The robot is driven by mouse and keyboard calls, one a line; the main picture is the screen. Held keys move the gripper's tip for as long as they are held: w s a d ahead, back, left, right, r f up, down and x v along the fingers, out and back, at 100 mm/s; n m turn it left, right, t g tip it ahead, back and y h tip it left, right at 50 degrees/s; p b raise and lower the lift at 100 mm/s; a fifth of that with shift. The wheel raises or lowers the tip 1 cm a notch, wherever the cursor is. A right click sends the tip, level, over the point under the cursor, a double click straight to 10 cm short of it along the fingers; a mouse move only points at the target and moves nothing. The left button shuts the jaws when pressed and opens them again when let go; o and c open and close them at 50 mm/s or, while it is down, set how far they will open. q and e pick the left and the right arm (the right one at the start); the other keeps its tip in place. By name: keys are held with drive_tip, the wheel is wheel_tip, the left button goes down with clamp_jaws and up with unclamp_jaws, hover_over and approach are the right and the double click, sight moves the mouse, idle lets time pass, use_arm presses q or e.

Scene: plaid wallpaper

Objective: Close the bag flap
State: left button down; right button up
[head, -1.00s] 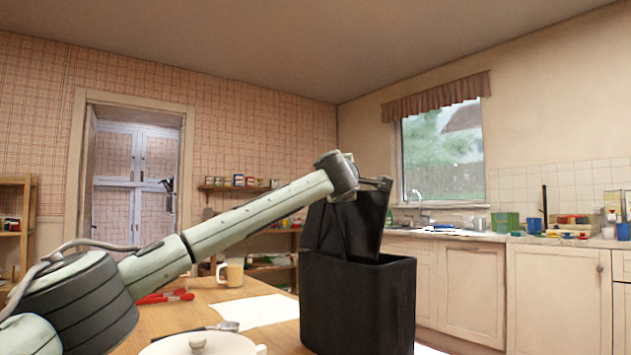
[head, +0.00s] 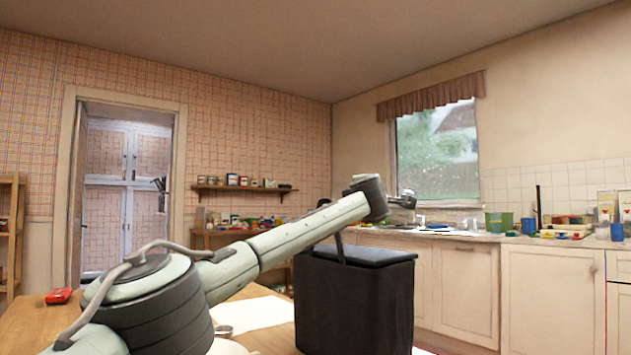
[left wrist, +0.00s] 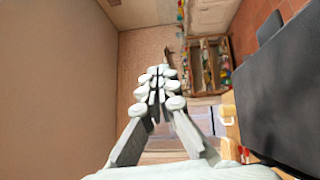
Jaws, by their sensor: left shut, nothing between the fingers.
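The black bag (head: 355,310) stands upright on the wooden table. Its flap (head: 370,256) lies nearly flat across the top opening; my arm hides part of its left side, so I cannot tell whether it is fully seated. My left gripper (head: 411,201) is above the bag's far right side, apart from the flap. In the left wrist view, its fingers (left wrist: 155,88) are together and empty, and a large dark surface of the bag (left wrist: 285,90) fills the right side. My right gripper is not in view.
White paper (head: 252,314) lies on the table left of the bag. A red object (head: 59,296) is at the table's far left. A kitchen counter (head: 470,237) with a sink and several items runs behind the bag. The air above the bag's right side is clear.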

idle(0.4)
use_arm(q)
drive_tip(key=s+a+f, duration=0.1)
drive_tip(key=s+a, duration=0.1)
drive_tip(key=s, duration=0.9)
drive_tip(key=shift+s, duration=0.4)
